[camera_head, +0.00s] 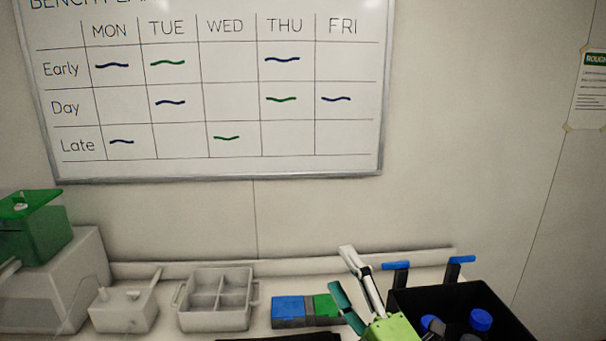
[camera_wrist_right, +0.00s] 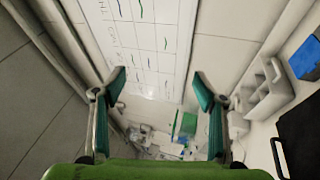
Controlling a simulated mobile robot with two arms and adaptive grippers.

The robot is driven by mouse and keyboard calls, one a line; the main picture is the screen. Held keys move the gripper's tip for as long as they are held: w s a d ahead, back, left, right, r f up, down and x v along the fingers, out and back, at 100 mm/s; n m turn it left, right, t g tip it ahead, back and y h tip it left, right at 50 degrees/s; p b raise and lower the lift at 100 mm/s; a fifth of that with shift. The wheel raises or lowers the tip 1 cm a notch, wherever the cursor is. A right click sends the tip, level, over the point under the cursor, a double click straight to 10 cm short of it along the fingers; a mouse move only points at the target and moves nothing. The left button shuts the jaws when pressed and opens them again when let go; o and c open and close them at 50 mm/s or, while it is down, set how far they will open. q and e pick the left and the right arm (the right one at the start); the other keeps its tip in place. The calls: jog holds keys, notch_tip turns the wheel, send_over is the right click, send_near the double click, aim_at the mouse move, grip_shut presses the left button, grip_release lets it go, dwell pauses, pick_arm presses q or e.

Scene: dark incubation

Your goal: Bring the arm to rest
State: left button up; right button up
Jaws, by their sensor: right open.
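My right gripper (camera_head: 343,272) reaches up from the bottom of the head view, in front of the back of the bench. Its teal-padded fingers are spread apart. In the right wrist view the gripper (camera_wrist_right: 160,88) is open, with nothing between its fingers. My left gripper is in neither view.
A black bin (camera_head: 440,299) with blue-capped items stands right of the gripper. Blue and green blocks (camera_head: 289,308), a grey divided tray (camera_head: 213,317) and a small lever device (camera_head: 123,312) stand left. A whiteboard (camera_head: 230,100) hangs above; the wall space below is free.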

jog(key=s+d+f+m+g+h, duration=0.3)
jog(key=d+f+m, duration=0.15)
jog(key=f, duration=0.25)
jog(key=s+d+f+m+g+h, duration=0.25)
jog(key=f+m, duration=0.25)
jog(key=f, duration=0.3)
jog(key=s+d+f+m+g+h, duration=0.25)
jog(key=d+f+m, duration=0.2)
jog(key=f, duration=0.25)
jog(key=s+d+f+m+g, duration=0.1)
jog(key=s+f+m+g, duration=0.25)
jog(key=s+f, duration=0.45)
jog(key=s+d+f+m+g, duration=0.1)
jog(key=s+f+m+g, duration=0.25)
jog(key=s, duration=0.95)
notch_tip(320, 180, down, 34)
jog(key=s+g+b, duration=0.2)
jog(key=s+b, duration=0.1)
jog(key=b, duration=0.3)
jog(key=s+d+f+n+g+b, duration=0.1)
jog(key=s+f+b, duration=0.3)
jog(key=s+f, duration=1.2)
notch_tip(320, 180, down, 3)
jog(key=shift+s+d+g, duration=0.15)
jog(key=shift+d+g, duration=0.15)
jog(key=shift+d, duration=0.5)
